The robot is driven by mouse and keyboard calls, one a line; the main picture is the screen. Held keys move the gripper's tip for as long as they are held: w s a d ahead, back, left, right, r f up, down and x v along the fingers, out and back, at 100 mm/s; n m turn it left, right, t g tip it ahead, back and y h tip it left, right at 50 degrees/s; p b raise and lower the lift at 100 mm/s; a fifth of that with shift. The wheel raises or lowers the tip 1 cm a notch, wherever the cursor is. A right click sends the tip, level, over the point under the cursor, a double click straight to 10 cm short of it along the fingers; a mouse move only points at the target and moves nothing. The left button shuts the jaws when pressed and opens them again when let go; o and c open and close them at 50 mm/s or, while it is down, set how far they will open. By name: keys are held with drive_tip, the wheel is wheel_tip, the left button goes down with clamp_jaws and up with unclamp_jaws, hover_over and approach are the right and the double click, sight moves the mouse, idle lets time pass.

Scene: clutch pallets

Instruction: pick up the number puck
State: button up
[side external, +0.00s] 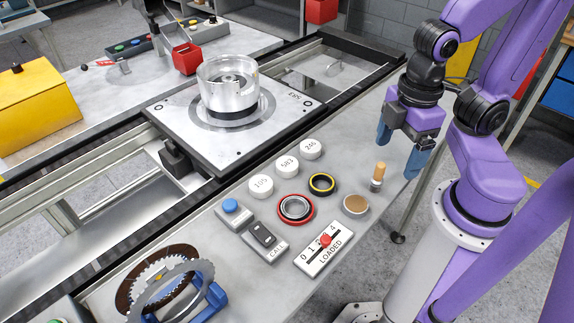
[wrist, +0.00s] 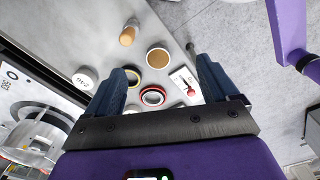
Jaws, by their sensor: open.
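Three white round pucks with black numbers lie in a slanting row on the grey bench: 109 (side external: 261,187), 583 (side external: 287,166) and 246 (side external: 311,149). In the wrist view, the 246 puck (wrist: 85,78) lies left of my left finger; I cannot make out the other two there. My gripper (side external: 401,152) is open and empty above the right end of the bench, to the right of the pucks and apart from them. Its two blue fingers (wrist: 161,70) are spread wide in the wrist view.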

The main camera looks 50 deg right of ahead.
drive_tip(key=w+a+r+m+g, duration=0.1)
drive_tip(key=w+a+r+m, duration=0.15)
drive_tip(key=w+m, duration=1)
drive_tip(key=m+y, duration=0.3)
drive_tip(key=m, duration=1.3)
approach(287, 163)
drive_tip(key=x, duration=0.8)
drive_tip(key=shift+a+f, duration=0.1)
drive_tip(key=shift+f, duration=0.25)
drive_tip(key=c, duration=1.1)
